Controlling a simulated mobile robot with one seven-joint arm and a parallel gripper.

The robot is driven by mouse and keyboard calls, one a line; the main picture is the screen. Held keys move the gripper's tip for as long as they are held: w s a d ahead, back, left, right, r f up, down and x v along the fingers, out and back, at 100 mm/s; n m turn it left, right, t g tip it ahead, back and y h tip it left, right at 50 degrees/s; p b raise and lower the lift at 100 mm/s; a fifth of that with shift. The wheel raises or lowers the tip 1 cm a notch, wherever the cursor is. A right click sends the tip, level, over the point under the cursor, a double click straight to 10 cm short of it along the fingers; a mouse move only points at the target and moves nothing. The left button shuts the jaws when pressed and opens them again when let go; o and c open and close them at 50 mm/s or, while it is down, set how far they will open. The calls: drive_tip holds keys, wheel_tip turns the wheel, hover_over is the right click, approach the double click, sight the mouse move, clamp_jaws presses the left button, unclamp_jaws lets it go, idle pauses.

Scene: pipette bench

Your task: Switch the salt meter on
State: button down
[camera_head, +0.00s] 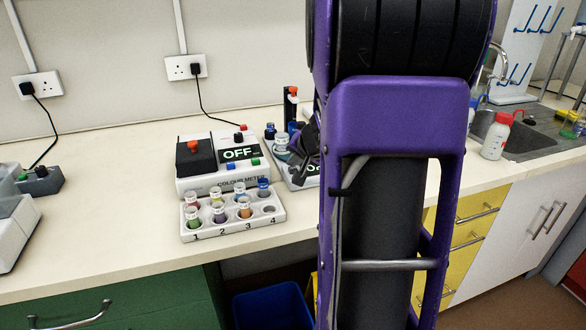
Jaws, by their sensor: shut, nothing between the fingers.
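A second meter (283,170) stands right of the colour meter, mostly hidden behind my arm; it is likely the salt meter, but its name is not readable. Part of its display (313,169) shows at the arm's edge, with what looks like the start of "OFF". Its power switch cannot be made out. My gripper (297,156) is just above this meter, small and partly hidden by my purple arm. It is shut and empty; whether it touches the meter cannot be told.
The colour meter (190,186) reads OFF. In front, a white numbered rack (222,230) holds several coloured vials. A black stand (290,106) with a red top is behind. A red-capped bottle (495,138) stands by the sink (530,130).

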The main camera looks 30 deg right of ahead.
drive_tip(key=shift+r, duration=0.1)
drive_tip(key=shift+r+p, duration=0.7)
drive_tip(key=shift+r, duration=0.1)
drive_tip(key=shift+r, duration=0.1)
drive_tip(key=shift+r+p, duration=2.2)
drive_tip(key=shift+r, duration=0.7)
